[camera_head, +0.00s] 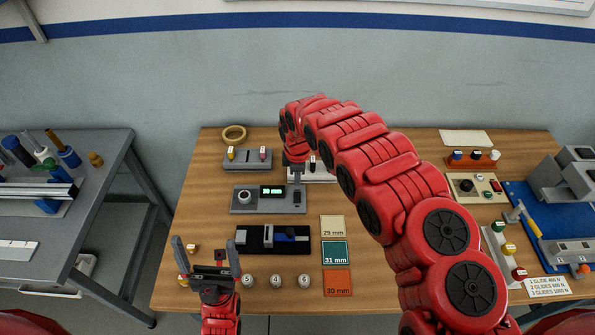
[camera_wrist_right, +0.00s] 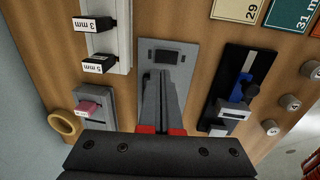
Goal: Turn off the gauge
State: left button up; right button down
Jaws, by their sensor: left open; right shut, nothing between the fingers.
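The gauge (camera_head: 242,208) is a grey box on the wooden table, with a round knob at its left, a lit green display (camera_head: 272,190) and a dark switch (camera_head: 297,196) at its right end. In the right wrist view the gauge (camera_wrist_right: 185,55) lies under my fingers, its dark switch (camera_wrist_right: 166,57) just beyond the tips; display and knob are hidden there. My right gripper (camera_head: 297,178) is shut and empty, over the gauge's right part; I cannot tell whether it touches. My left gripper (camera_head: 206,244) is open and empty at the table's front left.
A black slide fixture (camera_head: 244,238) and several white round pieces lie in front of the gauge. A white rail with labelled blocks (camera_wrist_right: 97,64) and a grey block stand (camera_head: 234,162) are behind it. Coloured mats (camera_head: 335,253) lie to the right. My right arm hides part of the table.

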jog(key=p, duration=0.1)
send_over(298, 194)
jog(key=f, duration=0.4)
jog(key=shift+s+a, duration=0.2)
jog(key=shift+s, duration=0.2)
jog(key=shift+w+d+f, duration=0.1)
jog(key=shift+w+f, duration=0.05)
jog(key=shift+f, duration=0.75)
jog(key=shift+w+f+b, duration=0.1)
jog(key=shift+f+b, duration=0.25)
jog(key=shift+f, duration=0.05)
